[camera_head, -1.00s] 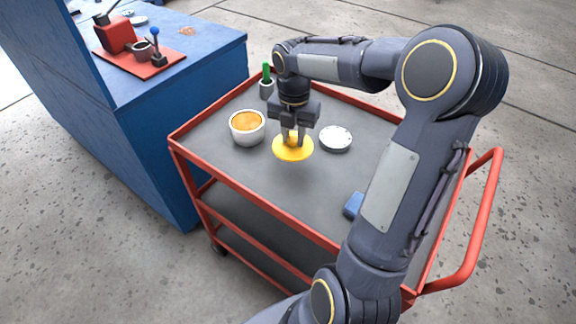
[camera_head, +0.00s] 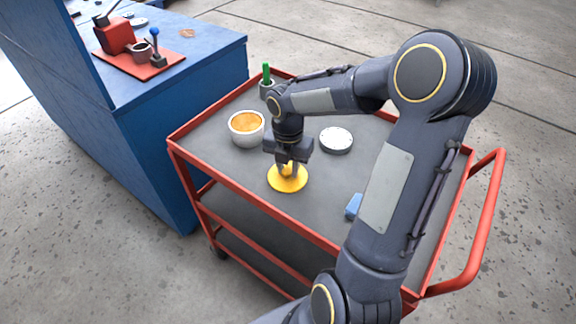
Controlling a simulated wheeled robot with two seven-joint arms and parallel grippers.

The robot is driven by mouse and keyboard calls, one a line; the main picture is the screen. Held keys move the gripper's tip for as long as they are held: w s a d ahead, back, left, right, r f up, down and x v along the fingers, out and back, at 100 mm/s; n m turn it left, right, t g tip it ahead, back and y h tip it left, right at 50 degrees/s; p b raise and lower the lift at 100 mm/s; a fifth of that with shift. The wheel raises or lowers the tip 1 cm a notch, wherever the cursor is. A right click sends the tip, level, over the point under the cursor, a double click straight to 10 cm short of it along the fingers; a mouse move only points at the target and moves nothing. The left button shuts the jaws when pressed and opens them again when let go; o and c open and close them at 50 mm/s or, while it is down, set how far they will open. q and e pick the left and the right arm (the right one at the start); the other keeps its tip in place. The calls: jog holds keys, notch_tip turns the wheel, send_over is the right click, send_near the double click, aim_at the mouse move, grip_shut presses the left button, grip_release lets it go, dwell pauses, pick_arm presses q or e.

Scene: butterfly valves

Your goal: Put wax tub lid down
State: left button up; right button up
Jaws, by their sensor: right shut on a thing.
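The wax tub lid (camera_head: 287,180) is a flat yellow disc with a knob on top, at the front middle of the cart's top tray. My right gripper (camera_head: 287,169) points down from above and is shut on the lid's knob. The lid lies level at or very near the tray surface; I cannot tell for sure whether it touches. The wax tub (camera_head: 246,128) is a pale round tub with orange wax inside, open, behind and left of the lid. My left gripper is not in view.
The red cart (camera_head: 237,224) has a grey top tray with raised red edges. A white round disc (camera_head: 336,139) lies right of my gripper. A green-handled item in a cup (camera_head: 266,78) stands at the back, and a blue block (camera_head: 354,206) at the right. A blue bench (camera_head: 190,75) stands left.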

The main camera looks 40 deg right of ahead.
aim_at(288, 169)
jog(key=o, duration=1)
jog(key=shift+c, duration=0.2)
notch_tip(288, 169, up, 11)
jog(key=p, duration=0.2)
jog(key=s+a+m+t+y, duration=0.2)
jog(key=s+a+m, duration=0.4)
jog(key=m, duration=0.7)
jog(key=s+a+m+t+y, duration=0.1)
jog(key=s+a+m+t, duration=0.2)
jog(key=s+a+m, duration=0.4)
jog(key=s+m, duration=0.3)
jog(key=m, duration=0.3)
jog(key=shift+s+t+y, duration=0.2)
jog(key=shift+t+y, duration=0.1)
jog(key=shift+y, duration=0.1)
